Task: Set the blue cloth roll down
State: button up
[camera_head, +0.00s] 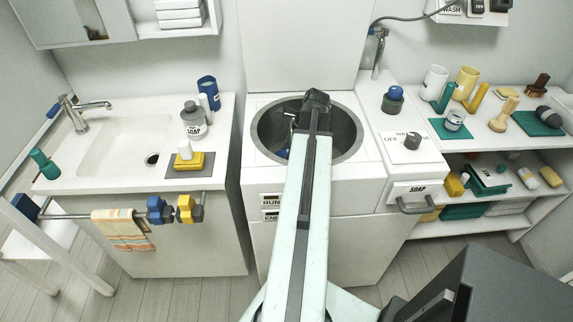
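My arm reaches over the open round drum (353,118) of the white washing machine, its dark wrist joint above the drum's far part. My gripper is hidden behind the arm, so I cannot see its fingers or what they hold. A small blue patch (283,153) shows low in the drum, just left of the arm. It may be part of the blue cloth roll, but most of it is hidden. I cannot tell whether it is held or touches the drum floor.
A white sink counter (75,184) stands left, with a soap bottle (193,122) and a towel rail (80,216). Right are a soap drawer (414,190), a knob panel (412,152) and shelves (500,135) of bottles and cloths. A dark grey box-like shape fills the lower right.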

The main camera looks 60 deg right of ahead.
notch_tip(320, 180, down, 3)
jog(key=shift+r+b, duration=0.2)
jog(key=shift+b, duration=0.45)
jog(key=shift+r, duration=0.2)
jog(key=shift+f, duration=0.15)
jog(key=o, duration=1.6)
jog(key=shift+c, duration=0.2)
